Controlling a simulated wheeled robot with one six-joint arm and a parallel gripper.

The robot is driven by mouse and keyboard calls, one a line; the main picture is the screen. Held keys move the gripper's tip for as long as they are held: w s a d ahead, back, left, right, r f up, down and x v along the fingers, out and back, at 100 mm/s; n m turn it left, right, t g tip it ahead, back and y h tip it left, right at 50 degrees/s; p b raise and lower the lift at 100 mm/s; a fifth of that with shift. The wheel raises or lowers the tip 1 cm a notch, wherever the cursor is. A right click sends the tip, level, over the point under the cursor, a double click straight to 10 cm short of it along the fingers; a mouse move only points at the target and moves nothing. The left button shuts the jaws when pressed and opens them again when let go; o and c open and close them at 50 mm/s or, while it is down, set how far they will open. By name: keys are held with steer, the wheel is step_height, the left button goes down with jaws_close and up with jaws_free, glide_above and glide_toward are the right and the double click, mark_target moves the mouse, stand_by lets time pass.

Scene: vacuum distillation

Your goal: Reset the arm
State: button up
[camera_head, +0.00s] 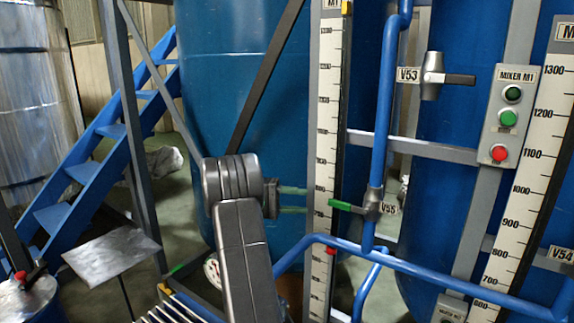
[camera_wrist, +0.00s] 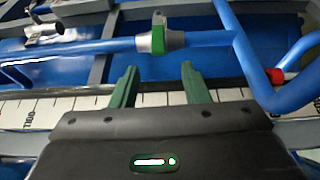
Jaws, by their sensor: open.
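My gripper (camera_head: 292,199) is raised at mid-picture in the head view, its green fingers pointing right. In the wrist view my gripper (camera_wrist: 158,80) shows two green fingers spread apart with nothing between them. The valve V55 (camera_head: 372,208) with a green handle (camera_head: 345,207) sits on a blue pipe just right of my fingertips. In the wrist view the valve (camera_wrist: 160,40) lies beyond the fingertips, with a gap between. I cannot tell the exact distance.
A white level scale (camera_head: 325,120) stands upright close to my fingers. Blue pipes (camera_head: 430,270) cross at the lower right. Valve V53 (camera_head: 432,76) and the mixer panel (camera_head: 503,115) are further right. A large blue tank (camera_head: 225,70) stands behind, blue stairs (camera_head: 110,130) at left.

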mark_target(334, 204)
steer(key=d, duration=0.3)
steer(key=s+d, duration=0.1)
steer(key=d, duration=0.2)
steer(key=s+d, duration=0.1)
steer(key=d, duration=0.3)
steer(key=shift+s+d+r, duration=0.1)
steer(key=shift+r, duration=0.05)
